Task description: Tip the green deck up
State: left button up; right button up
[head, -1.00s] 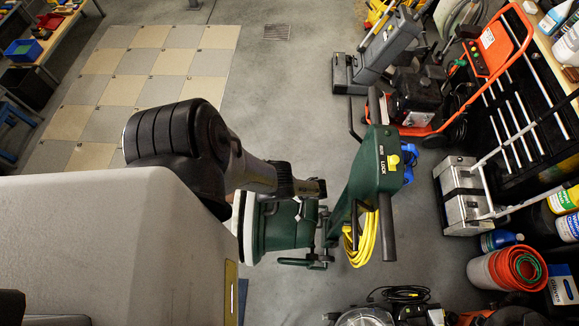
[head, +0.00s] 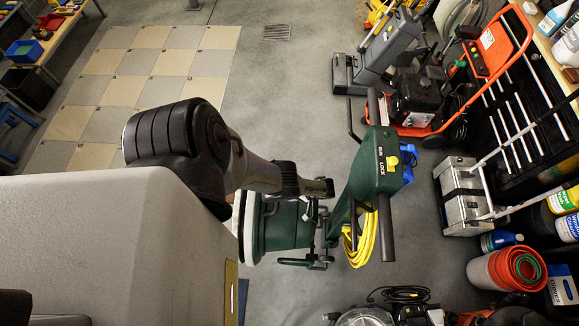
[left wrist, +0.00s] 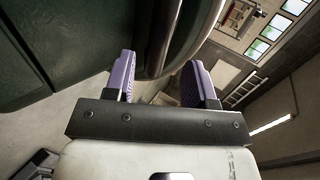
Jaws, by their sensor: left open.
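The green deck (head: 285,226) belongs to a floor machine below my left arm in the head view. It shows nearly edge-on, with a white disc edge (head: 240,226) on its left side. A green handle housing (head: 372,166) with a yellow switch and a coiled yellow cord (head: 364,240) lies to its right. My left gripper (head: 328,187) is above the deck's far side, partly hidden by its own arm. In the left wrist view its purple finger pads (left wrist: 162,88) are apart with nothing clasped. A dark green surface (left wrist: 60,50) is close beyond them. My right gripper is not in view.
Orange and grey machines (head: 420,100) and a silver box with handles (head: 464,195) stand to the right. A red bucket (head: 500,268) is at the lower right. Checkered mats (head: 150,75) lie at the upper left. The grey floor above the deck is clear.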

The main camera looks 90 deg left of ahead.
pick_arm(q)
jog(key=shift+v, duration=2.05)
